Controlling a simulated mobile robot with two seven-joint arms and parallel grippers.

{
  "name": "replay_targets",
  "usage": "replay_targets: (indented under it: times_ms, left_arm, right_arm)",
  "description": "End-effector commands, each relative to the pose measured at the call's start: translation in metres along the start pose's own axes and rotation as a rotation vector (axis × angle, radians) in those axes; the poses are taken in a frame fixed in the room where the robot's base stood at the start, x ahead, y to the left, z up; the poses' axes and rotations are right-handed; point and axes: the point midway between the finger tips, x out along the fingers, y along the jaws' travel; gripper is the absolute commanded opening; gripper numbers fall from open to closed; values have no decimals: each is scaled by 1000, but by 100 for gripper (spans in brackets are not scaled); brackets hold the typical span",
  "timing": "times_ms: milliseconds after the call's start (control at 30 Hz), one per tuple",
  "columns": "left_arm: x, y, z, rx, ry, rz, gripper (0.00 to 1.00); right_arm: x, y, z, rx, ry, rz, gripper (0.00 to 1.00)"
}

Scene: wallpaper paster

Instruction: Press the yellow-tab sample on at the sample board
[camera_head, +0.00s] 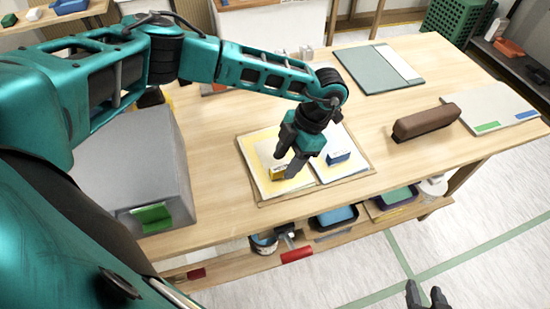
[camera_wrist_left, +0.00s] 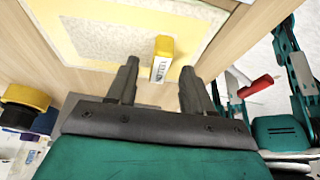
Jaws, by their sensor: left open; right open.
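The sample board (camera_head: 262,202) lies on the wooden table and carries two light panels side by side. The yellow-tab sample is the left, yellow-bordered panel (camera_head: 259,153), with its yellow tab (camera_head: 279,173) standing near its middle. The tab has a white label with dark print in the left wrist view (camera_wrist_left: 162,58). My left gripper (camera_head: 288,163) is open, close over the yellow tab; in its wrist view the tab shows between and just beyond the fingertips. Whether they touch it is unclear. My right gripper (camera_head: 427,295) is open and empty over the floor at bottom right.
A blue tab (camera_head: 338,157) stands on the right panel, close to my left gripper. A brown brush (camera_head: 427,121) and a white board (camera_head: 496,112) lie to the right, a green-grey board (camera_head: 370,69) behind. A grey block (camera_head: 135,170) stands at left.

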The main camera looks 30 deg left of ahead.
Motion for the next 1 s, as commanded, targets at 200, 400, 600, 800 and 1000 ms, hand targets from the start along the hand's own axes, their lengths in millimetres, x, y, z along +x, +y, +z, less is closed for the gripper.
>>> replay_targets:
  times_ms: [200,400,600,800,1000]
  left_arm:
    - [19,0,0,-2,0,0,51]
    - [19,0,0,-2,-1,0,51]
    - [18,0,0,-2,-1,0,32]
    - [18,0,0,-1,-1,0,13]
    - [18,0,0,-1,-1,0,0]
  right_arm:
    - [0,0,0,0,-1,0,43]
    - [0,0,0,0,-1,0,43]
    - [0,0,0,0,-1,0,43]
    - [0,0,0,0,-1,0,43]
    - [0,0,0,0,-1,0,43]
